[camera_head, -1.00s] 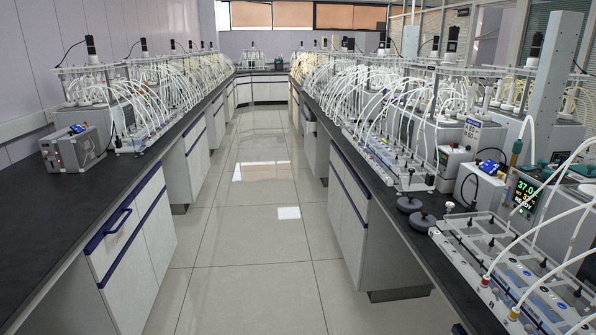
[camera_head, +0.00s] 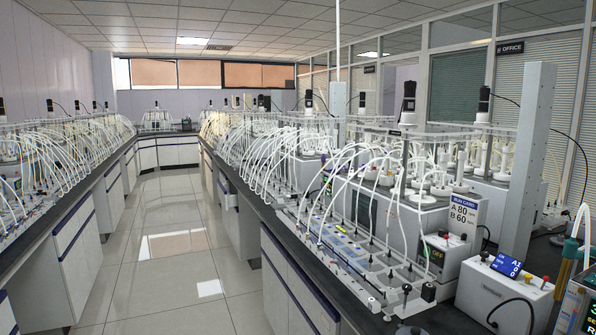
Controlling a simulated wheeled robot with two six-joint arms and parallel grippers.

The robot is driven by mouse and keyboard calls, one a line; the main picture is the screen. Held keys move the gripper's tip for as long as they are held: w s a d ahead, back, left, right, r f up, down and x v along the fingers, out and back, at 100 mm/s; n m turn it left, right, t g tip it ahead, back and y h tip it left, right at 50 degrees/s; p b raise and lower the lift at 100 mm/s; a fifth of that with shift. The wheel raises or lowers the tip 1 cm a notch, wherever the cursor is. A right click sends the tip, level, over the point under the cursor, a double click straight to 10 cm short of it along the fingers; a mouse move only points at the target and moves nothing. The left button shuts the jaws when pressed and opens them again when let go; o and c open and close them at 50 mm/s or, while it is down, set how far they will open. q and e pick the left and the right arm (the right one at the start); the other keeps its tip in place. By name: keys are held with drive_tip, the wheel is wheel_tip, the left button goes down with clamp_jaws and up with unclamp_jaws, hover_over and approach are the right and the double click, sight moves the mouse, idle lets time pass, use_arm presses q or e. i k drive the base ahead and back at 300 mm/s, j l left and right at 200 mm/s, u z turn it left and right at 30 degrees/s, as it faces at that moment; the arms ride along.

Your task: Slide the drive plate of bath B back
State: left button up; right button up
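Neither of my grippers is in view. Several baths with white bottle tops, thin posts and upright black motors stand along the right bench. The nearer bath (camera_head: 426,205) has a black motor (camera_head: 408,103) above it, and another black motor (camera_head: 484,103) stands further right. I cannot read a letter on either bath, so I cannot tell which is B. No drive plate can be told apart here. A run card (camera_head: 464,212) reads "A 80, B 60". A control box (camera_head: 440,255) with a lit "OFF" display stands below it.
A white box with a blue display (camera_head: 504,263) sits near the bench's front right. A grey upright post (camera_head: 528,160) rises behind it. A tubing rack (camera_head: 350,255) with curved white tubes fills the near right bench. The tiled aisle (camera_head: 165,265) is clear.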

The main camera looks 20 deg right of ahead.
sight(407, 125)
drive_tip(key=i+z, duration=0.15)
drive_tip(key=i, duration=0.35)
drive_tip(key=i+j+z, duration=0.1)
drive_tip(key=i, duration=0.45)
drive_tip(key=i+j+z, duration=0.15)
drive_tip(key=i, duration=0.35)
